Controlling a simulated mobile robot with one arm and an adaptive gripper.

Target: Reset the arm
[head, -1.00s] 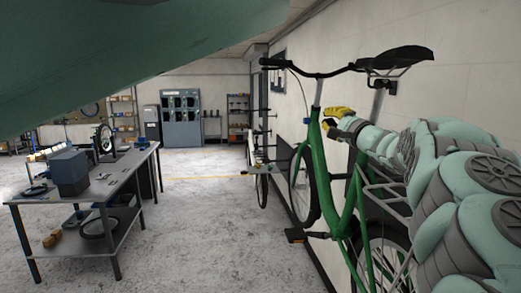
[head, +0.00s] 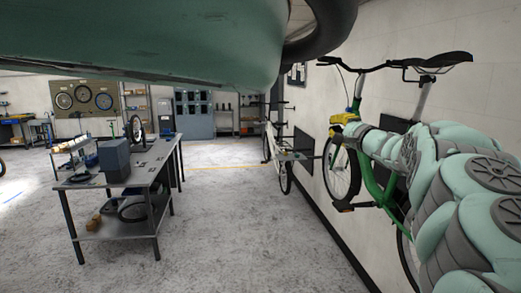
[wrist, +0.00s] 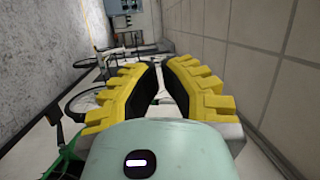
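My gripper (head: 340,123) has yellow ribbed fingers and sits at the end of my pale green arm on the right of the head view. The arm hides much of the frame and part of the wheels. Nothing is held.
A metal workbench (head: 150,172) with a dark box (head: 114,160) stands at the left. Another bicycle (head: 286,170) is farther along the wall. Blue-grey cabinets (head: 194,115) stand at the back. The floor (head: 235,225) between bench and wall is clear.

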